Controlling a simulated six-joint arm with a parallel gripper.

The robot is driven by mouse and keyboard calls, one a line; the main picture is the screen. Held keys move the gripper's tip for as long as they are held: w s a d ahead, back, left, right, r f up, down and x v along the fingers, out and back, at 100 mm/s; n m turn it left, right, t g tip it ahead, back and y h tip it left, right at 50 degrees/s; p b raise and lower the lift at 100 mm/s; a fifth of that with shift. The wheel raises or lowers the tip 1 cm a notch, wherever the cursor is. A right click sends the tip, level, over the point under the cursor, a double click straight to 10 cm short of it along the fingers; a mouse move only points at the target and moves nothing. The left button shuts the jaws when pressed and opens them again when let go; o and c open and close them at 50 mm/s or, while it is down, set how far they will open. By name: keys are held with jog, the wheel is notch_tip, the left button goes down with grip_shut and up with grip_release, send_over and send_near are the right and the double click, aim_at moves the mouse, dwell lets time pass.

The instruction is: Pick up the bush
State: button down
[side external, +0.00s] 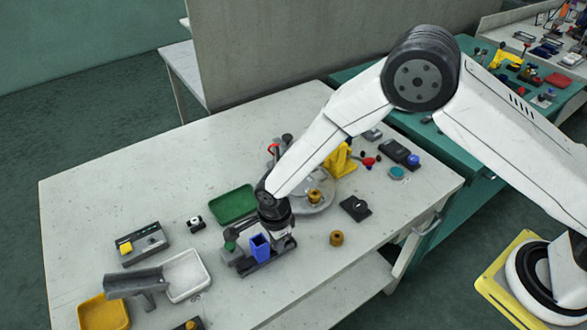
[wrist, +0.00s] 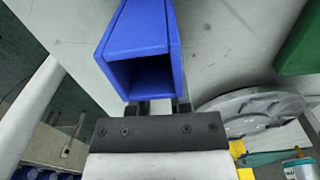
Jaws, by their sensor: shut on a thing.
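My gripper (wrist: 160,105) is shut on a blue, square-sided hollow piece (wrist: 140,50), which stands out from the fingertips with its open end facing the wrist camera. In the side view the blue piece (side external: 260,247) shows low over the table beside my dark gripper; whether it touches the surface below is unclear. The fingertips are mostly hidden in that view. A brass-coloured round bush-like part (side external: 336,238) stands alone on the table to the right of my gripper. A similar one (side external: 314,195) sits on the grey round plate (side external: 318,208).
A green tray (side external: 233,205) lies behind and left of my gripper. A white tray (side external: 187,275), a yellow tray (side external: 104,313) and a grey box with a yellow button (side external: 141,244) are at the left. A yellow stand (side external: 342,160) is behind. The far left tabletop is clear.

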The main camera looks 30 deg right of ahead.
jog(key=shift+r, duration=0.6)
dwell(0.6)
jog(key=shift+r, duration=2.05)
